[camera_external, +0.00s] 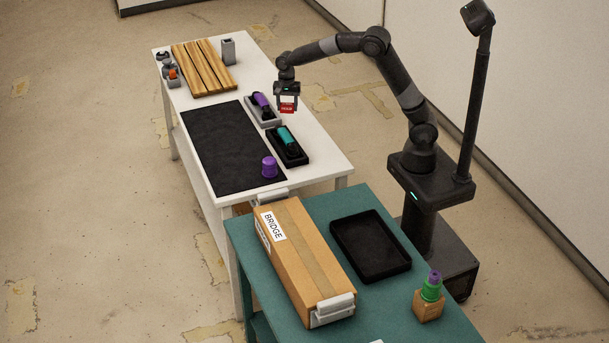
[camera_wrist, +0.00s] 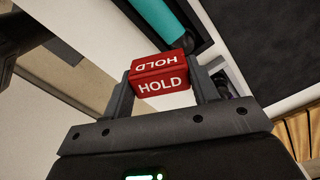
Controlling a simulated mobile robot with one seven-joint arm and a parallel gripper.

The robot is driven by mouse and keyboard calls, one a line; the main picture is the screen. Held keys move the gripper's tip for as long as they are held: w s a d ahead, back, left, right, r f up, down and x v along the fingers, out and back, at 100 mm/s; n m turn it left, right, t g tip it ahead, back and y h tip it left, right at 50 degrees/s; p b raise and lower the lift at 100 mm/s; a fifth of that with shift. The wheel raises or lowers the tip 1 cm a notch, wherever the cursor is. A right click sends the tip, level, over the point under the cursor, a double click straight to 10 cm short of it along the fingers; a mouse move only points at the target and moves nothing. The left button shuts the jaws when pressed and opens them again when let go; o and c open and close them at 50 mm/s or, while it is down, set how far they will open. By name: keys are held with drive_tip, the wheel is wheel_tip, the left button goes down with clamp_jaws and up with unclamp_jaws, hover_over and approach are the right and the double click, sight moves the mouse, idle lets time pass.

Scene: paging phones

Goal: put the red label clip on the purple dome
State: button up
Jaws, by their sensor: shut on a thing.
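My gripper (camera_external: 287,101) is shut on the red label clip (camera_external: 288,107) and holds it in the air above the right edge of the white table. In the wrist view the red clip (camera_wrist: 160,76) reads "HOLD" on two faces and sits between the two fingers (camera_wrist: 160,92). The purple dome (camera_external: 269,167) stands on the near end of the black mat, apart from my gripper. A smaller purple top (camera_external: 435,277) sits on a green piece on a wooden block at the front right.
A grey tray (camera_external: 250,115) holds a purple and black phone, and a black tray (camera_external: 304,160) holds a teal and black one. The black mat (camera_external: 225,145) is mostly clear. A "BRIDGE" box (camera_external: 315,262) and an empty black tray (camera_external: 398,262) are on the green table.

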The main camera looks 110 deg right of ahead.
drive_tip(key=w+a+r+n, duration=0.3)
drive_tip(key=w+a+n, duration=0.25)
drive_tip(key=a, duration=0.45)
hover_over(269, 159)
drive_tip(key=f, duration=0.6)
drive_tip(key=shift+s+d+f, duration=0.1)
drive_tip(key=shift+s+f, duration=0.15)
drive_tip(key=shift+f, duration=0.15)
drive_tip(key=shift+w+a+f, duration=0.2)
drive_tip(key=shift+f, duration=1.95)
drive_tip(key=o, duration=0.9)
drive_tip(key=shift+f, duration=0.15)
drive_tip(key=shift+o, duration=0.3)
